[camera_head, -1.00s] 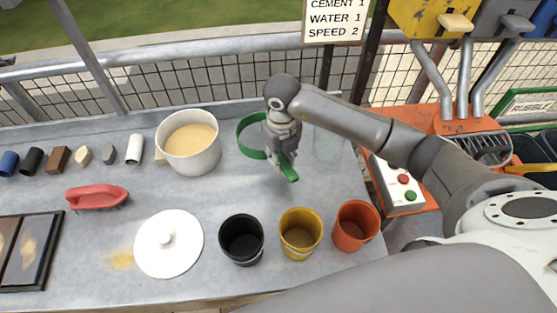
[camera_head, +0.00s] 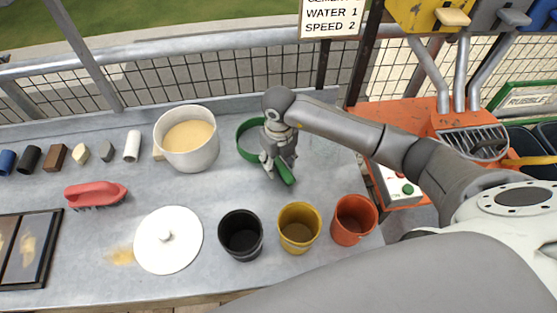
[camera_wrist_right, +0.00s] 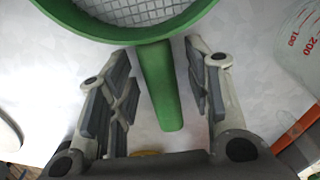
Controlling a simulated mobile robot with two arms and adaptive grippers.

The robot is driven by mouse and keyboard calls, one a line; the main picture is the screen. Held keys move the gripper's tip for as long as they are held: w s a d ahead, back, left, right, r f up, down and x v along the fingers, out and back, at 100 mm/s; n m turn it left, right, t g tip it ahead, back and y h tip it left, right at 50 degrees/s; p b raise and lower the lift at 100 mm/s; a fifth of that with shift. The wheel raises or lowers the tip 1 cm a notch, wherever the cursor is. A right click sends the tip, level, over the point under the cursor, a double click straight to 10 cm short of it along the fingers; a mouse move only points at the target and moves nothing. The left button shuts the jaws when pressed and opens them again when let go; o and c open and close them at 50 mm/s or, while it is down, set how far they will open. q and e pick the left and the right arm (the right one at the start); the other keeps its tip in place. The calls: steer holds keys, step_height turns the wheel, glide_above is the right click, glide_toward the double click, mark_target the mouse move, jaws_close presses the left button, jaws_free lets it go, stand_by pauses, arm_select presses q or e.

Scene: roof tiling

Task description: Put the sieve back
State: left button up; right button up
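The green sieve (camera_head: 243,139) lies on the grey table to the right of the white pot, its handle pointing toward the front. In the right wrist view its rim (camera_wrist_right: 185,25) and mesh show at the top, and its handle (camera_wrist_right: 161,90) runs down between my fingers. My right gripper (camera_head: 278,173) is over the handle; in the right wrist view the gripper (camera_wrist_right: 160,88) is open, with a gap on both sides of the handle. My left gripper is not in view.
A white pot (camera_head: 216,150) of sand-coloured powder stands left of the sieve. Black (camera_head: 241,248), yellow (camera_head: 299,240) and orange (camera_head: 353,232) cups stand in front. A clear measuring cup (camera_wrist_right: 300,45) is close on the right in the wrist view. A white lid (camera_head: 150,250) lies front left.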

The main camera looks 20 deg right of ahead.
steer(key=shift+r, duration=0.25)
steer(key=shift+w+r, duration=0.1)
steer(key=shift+r, duration=0.25)
step_height(320, 180, up, 11)
steer(key=b, duration=0.2)
